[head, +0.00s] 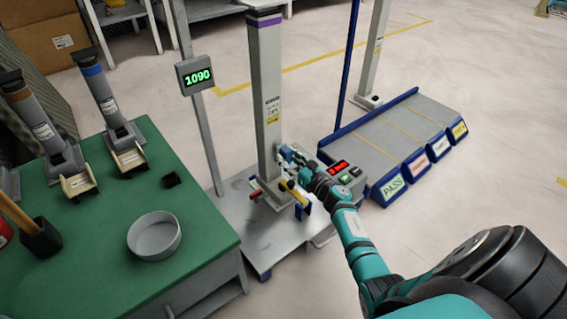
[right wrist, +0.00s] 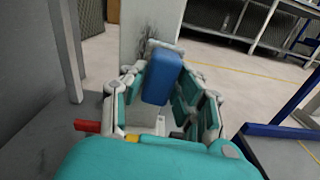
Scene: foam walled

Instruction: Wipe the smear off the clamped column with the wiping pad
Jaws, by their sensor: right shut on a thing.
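The clamped column (head: 266,70) stands upright, grey with a purple band near its top and labels on its front. In the right wrist view the column (right wrist: 140,25) shows a dark smear (right wrist: 149,32), partly hidden by the pad's upper end. My right gripper (head: 291,157) is shut on the blue wiping pad (right wrist: 162,76), low by the column's right side. The pad is in front of the column face; I cannot tell whether it touches. A yellow-handled clamp (head: 293,193) is at the column's foot. My left gripper is not in view.
A post with a green "1090" display (head: 195,75) stands left. A green bench (head: 190,215) carries a round dish (head: 154,236). A sloped rack (head: 385,135) lies right, with open floor beyond.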

